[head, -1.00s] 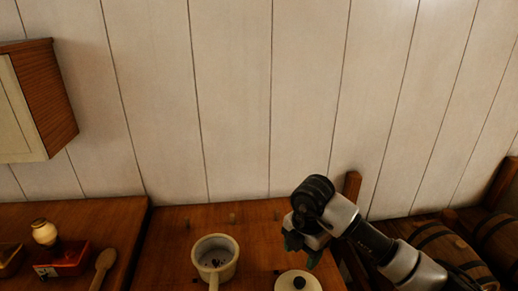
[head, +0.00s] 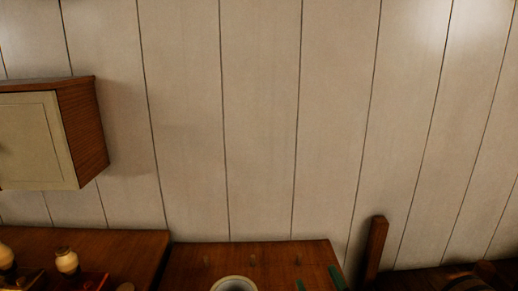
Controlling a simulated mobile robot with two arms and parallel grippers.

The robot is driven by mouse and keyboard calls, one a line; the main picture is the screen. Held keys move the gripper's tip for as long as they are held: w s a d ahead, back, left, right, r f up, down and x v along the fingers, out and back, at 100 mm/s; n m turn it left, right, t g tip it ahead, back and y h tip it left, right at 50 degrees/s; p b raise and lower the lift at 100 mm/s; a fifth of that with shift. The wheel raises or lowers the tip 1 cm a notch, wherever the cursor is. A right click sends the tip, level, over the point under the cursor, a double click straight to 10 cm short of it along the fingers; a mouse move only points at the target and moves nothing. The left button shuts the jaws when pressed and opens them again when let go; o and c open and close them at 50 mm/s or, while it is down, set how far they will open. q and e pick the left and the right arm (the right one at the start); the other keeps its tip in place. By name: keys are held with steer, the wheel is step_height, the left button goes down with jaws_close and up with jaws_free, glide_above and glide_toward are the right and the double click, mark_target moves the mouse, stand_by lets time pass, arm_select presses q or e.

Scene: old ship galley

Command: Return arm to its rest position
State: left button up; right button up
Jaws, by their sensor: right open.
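Two green fingertips of my right gripper (head: 318,281) show at the bottom edge of the head view, over the right part of the wooden table (head: 190,262). They are apart with nothing visible between them, so the gripper is open. The rest of my right arm is below the picture. The pale pot (head: 235,280) is to the left of the fingertips and apart from them; only its upper rim shows. My left gripper is not in view.
A wall cabinet (head: 35,140) hangs at the left. A counter (head: 110,245) below it holds small jars (head: 66,262). A wooden post (head: 376,248) stands right of the table. Dark barrels (head: 470,278) are at the lower right.

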steer(key=s+d+f+m+g+h, duration=0.3)
steer(key=s+d+f+g+h, duration=0.15)
steer(key=f, duration=0.25)
steer(key=s+d+f+m+g+h, duration=0.3)
steer(key=d+f+m+g+h, duration=0.15)
steer(key=f, duration=0.35)
steer(key=s+f+n+g+y, duration=0.1)
steer(key=s+f+g, duration=0.3)
steer(key=s, duration=0.4)
steer(key=s+f+n+g+y, duration=0.1)
steer(key=s+f+g, duration=0.35)
steer(key=s, duration=0.25)
step_height(320, 180, down, 24)
steer(key=s+f+g, duration=0.1)
steer(key=s+d+f+g, duration=0.1)
steer(key=s+d+f, duration=0.2)
steer(key=s+f, duration=1.2)
steer(key=shift+s+d+f, duration=0.2)
steer(key=shift+s+f, duration=0.1)
steer(key=shift+s, duration=0.3)
